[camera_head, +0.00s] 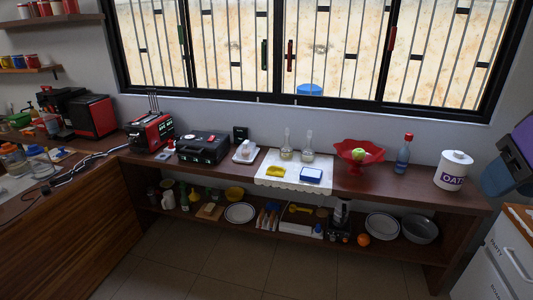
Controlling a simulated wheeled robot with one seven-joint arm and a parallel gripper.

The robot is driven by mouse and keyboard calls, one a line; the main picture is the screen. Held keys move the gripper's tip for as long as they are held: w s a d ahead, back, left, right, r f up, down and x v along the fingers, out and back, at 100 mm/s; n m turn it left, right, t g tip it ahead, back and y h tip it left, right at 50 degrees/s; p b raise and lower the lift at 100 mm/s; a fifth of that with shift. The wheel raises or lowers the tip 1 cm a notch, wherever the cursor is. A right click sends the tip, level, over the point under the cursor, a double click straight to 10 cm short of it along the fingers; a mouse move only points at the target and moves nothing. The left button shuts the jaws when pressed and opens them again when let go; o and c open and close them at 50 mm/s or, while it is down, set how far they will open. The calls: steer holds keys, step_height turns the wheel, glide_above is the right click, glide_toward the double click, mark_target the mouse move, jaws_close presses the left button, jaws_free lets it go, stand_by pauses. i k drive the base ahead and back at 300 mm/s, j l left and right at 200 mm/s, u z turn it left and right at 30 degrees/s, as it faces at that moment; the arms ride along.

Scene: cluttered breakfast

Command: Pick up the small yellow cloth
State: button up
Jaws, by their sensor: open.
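A small yellow cloth (275,171) lies crumpled on a white mat (265,183) that hangs over the front edge of the long wooden counter (380,182). A blue and white box-like item (311,175) lies on the same mat to the right of the cloth, apart from it. Two glass bottles with pale contents stand behind them. My gripper is not in view, and nothing is seen touching the cloth.
A red bowl (358,152) with a green fruit, a blue bottle (403,155) and a white OATS canister (453,171) stand right of the mat. A small white appliance (245,153) and black case (203,148) stand left. The floor (245,262) in front is clear.

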mark_target(278, 171)
steer(key=i+j+z, duration=0.25)
steer(key=i+j, duration=0.3)
steer(key=i, duration=0.3)
steer(key=i+j+z, duration=0.2)
steer(key=i+j, duration=0.5)
steer(key=i+j+z, duration=0.2)
steer(key=j, duration=0.55)
steer(key=j+z, duration=0.2)
steer(key=j, duration=0.55)
steer(key=i+j+z, duration=0.15)
steer(key=j, duration=0.65)
